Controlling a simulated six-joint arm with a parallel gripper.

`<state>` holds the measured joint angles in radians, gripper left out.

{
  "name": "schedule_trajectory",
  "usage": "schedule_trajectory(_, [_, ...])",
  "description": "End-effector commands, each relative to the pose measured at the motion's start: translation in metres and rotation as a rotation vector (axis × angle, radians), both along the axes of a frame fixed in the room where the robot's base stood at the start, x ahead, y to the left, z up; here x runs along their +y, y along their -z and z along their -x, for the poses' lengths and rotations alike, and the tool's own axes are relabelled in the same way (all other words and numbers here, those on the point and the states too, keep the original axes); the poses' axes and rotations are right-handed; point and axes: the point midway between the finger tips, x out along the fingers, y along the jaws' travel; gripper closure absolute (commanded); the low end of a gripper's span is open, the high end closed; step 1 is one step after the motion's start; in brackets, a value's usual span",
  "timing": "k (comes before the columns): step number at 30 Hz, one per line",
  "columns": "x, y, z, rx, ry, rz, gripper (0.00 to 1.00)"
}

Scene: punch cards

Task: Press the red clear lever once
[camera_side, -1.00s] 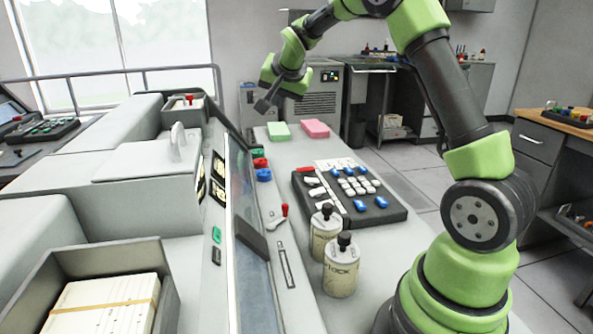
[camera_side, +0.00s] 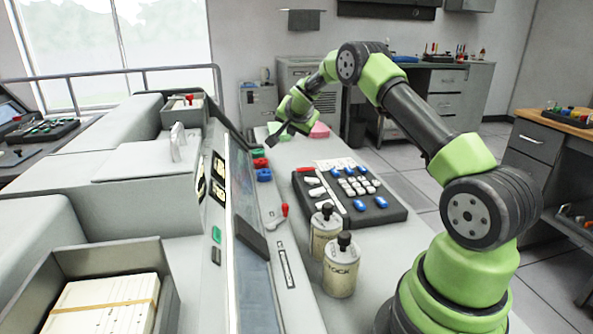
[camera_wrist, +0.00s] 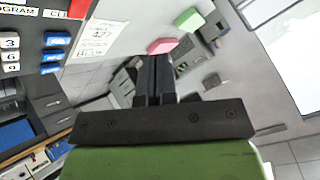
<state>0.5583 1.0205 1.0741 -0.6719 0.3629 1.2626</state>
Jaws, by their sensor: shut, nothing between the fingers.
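A red bar (camera_side: 305,169) sits at the far left corner of the dark keypad unit (camera_side: 385,217). In the wrist view a red piece (camera_wrist: 79,8) shows at the top edge, beside a cut-off label starting "CL". A separate small lever with a red tip (camera_side: 284,210) stands on the grey console ledge, left of the keypad. I cannot read which one is marked clear. My gripper (camera_side: 271,139) is shut and empty, above the far end of the ledge, apart from both red parts. Its closed fingers (camera_wrist: 154,75) point away from the keypad in the wrist view.
Green, red and blue buttons (camera_side: 263,175) line the console near my gripper. Pink (camera_side: 319,130) and green (camera_side: 275,128) blocks lie beyond. Two black-knobbed canisters (camera_side: 341,268) stand in front of the keypad. A sloped panel rises on the left.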

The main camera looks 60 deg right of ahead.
Motion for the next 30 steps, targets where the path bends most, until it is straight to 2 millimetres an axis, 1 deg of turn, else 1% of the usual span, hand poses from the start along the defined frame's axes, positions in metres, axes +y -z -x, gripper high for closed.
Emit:
schedule_trajectory(5, [-0.001, 0.020, 0.002, 0.005, -0.001, -0.003, 1.00])
schedule_trajectory(12, [-0.004, 0.054, 0.005, 0.006, -0.002, -0.002, 1.00])
schedule_trajectory(18, [-0.006, 0.075, 0.006, 0.005, -0.001, 0.001, 1.00])
schedule_trajectory(24, [-0.007, 0.084, 0.007, 0.002, -0.002, -0.001, 1.00])
schedule_trajectory(30, [-0.007, 0.084, 0.007, 0.001, -0.001, 0.000, 1.00])
